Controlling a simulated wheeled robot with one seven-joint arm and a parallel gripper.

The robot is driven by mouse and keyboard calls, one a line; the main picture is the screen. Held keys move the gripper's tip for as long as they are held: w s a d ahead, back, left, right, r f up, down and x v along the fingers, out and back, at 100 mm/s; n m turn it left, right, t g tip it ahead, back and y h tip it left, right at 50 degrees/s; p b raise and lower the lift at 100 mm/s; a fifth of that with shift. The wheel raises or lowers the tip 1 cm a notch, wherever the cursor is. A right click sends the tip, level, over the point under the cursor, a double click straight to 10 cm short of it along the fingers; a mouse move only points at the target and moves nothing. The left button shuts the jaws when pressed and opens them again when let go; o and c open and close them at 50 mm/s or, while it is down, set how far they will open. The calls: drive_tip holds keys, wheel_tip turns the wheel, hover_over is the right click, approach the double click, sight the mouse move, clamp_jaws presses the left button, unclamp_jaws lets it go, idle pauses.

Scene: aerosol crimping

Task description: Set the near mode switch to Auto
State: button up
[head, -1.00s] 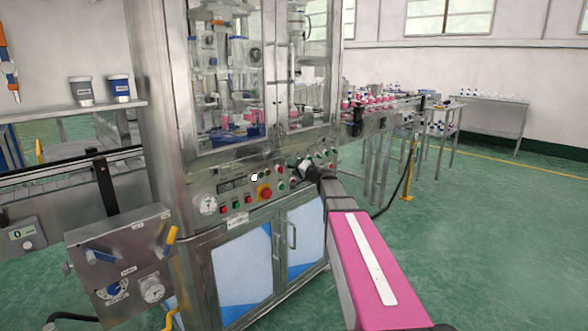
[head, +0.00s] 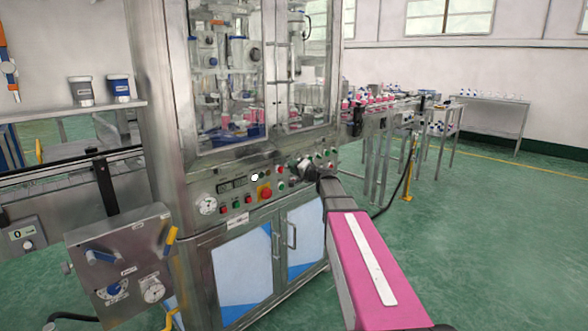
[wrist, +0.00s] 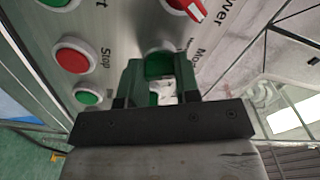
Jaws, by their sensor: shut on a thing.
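The machine's control panel (head: 250,190) carries the switches. In the wrist view my gripper (wrist: 159,66) has its green fingers closed about the near mode switch (wrist: 160,48), beside a partly covered "Mode" label. Only a grey edge of the switch shows past the fingertips, so its pointer and setting are hidden. In the head view my gripper (head: 305,168) is against the right part of the panel and hides the switch there.
In the wrist view a red Stop button (wrist: 73,56), a green button (wrist: 88,96) and a red Power switch (wrist: 186,6) sit close around the fingers. In the head view a red emergency button (head: 265,193) lies left of my gripper. Green floor is open at right.

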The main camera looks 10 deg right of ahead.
drive_tip(key=m, duration=1)
drive_tip(key=shift+m, duration=0.3)
idle(0.5)
drive_tip(key=o, duration=0.9)
drive_tip(key=v, duration=1.1)
drive_tip(key=shift+a+f, duration=0.1)
drive_tip(key=shift+f, duration=0.05)
